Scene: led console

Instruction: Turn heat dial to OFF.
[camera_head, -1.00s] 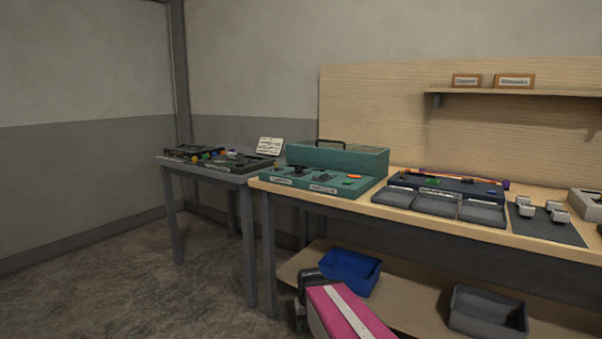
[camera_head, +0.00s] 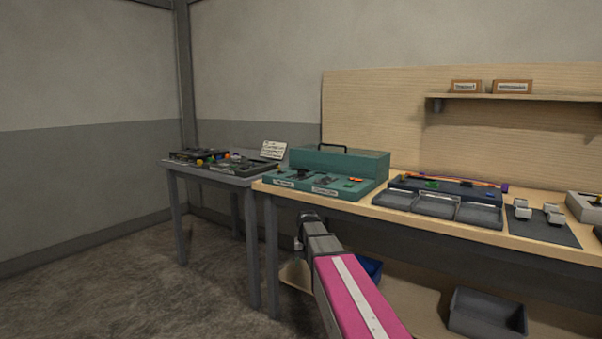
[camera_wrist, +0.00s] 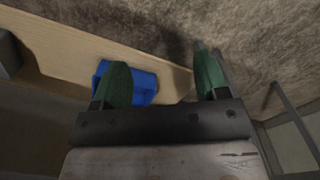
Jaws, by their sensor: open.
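No dial can be made out clearly at this distance. A teal console (camera_head: 339,165) with a handle on top and small labelled controls on its front panel stands on the left end of the wooden workbench. A dark panel with small coloured parts (camera_head: 199,155) lies on the grey side table to its left. My gripper shows in the wrist view (camera_wrist: 161,82) with its two green fingers spread apart and nothing between them. In the head view my arm reaches up in front of the bench, below the teal console and apart from it.
The wooden bench (camera_head: 405,214) also carries dark trays (camera_head: 436,205) and a dark mat (camera_head: 542,226). Below, a lower shelf holds a blue bin (camera_wrist: 142,85) and a grey bin (camera_head: 487,312). The grey table (camera_head: 222,175) stands left. Floor is free at left.

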